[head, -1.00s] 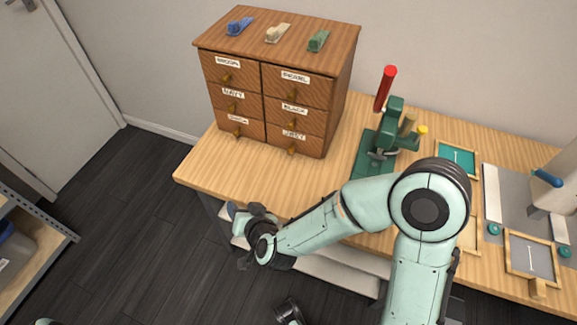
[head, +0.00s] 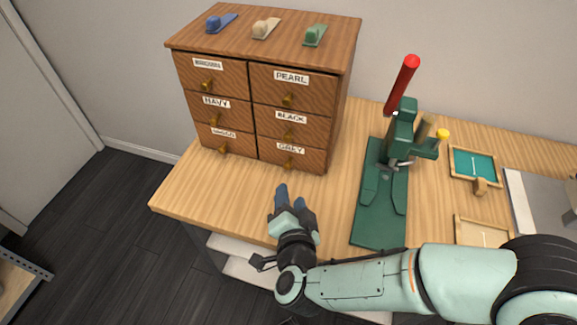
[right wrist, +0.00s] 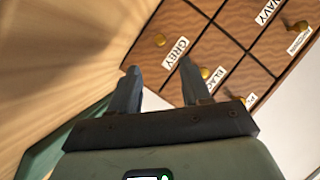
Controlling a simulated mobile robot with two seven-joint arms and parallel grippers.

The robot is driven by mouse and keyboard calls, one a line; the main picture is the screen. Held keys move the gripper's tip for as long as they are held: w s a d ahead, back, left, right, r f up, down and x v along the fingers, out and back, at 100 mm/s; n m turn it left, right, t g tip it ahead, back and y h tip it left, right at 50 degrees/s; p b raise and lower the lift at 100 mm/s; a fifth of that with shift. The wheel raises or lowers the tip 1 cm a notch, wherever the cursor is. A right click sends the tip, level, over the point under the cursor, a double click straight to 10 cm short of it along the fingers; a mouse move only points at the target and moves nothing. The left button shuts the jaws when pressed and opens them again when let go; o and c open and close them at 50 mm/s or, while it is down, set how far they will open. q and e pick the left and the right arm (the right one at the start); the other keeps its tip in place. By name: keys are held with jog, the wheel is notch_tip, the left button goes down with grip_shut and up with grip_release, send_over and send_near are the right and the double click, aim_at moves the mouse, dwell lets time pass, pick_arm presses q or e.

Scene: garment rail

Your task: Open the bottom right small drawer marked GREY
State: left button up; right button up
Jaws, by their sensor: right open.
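The wooden drawer cabinet (head: 338,100) stands on the bench with all its small drawers shut. The bottom right drawer marked GREY (head: 312,158) has a white label and a small brass knob (head: 289,163). My right gripper (head: 289,196) is open and empty in front of this drawer, apart from the knob, its fingers pointing at the cabinet. My left gripper is out of view.
A green press (head: 378,205) with a red lever stands right of my right gripper. Blue, cream and green items (head: 315,36) lie on the cabinet top. Small framed trays (head: 475,165) lie farther right. The bench (head: 185,190) is clear at its left front.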

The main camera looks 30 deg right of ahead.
aim_at(287, 168)
jog(key=shift+w+d+p, duration=0.15)
jog(key=shift+w+p, duration=0.1)
jog(key=shift+p, duration=0.1)
jog(key=p+x, duration=0.1)
jog(key=x, duration=0.2)
jog(key=shift+w+d+f+p, duration=0.1)
jog(key=shift+w+f+p, duration=0.1)
jog(key=shift+w+p, duration=0.2)
jog(key=b+x, duration=0.1)
jog(key=x, duration=0.4)
jog(key=shift+w+d+f, duration=0.2)
jog(key=shift+w, duration=0.1)
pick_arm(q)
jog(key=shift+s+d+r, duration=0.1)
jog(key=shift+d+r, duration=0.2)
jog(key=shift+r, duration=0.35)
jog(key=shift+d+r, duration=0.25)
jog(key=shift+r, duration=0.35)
pick_arm(e)
jog(key=shift+w+d+f, duration=0.1)
jog(key=shift+w+d, duration=0.15)
jog(key=shift+w, duration=0.25)
grip_shut()
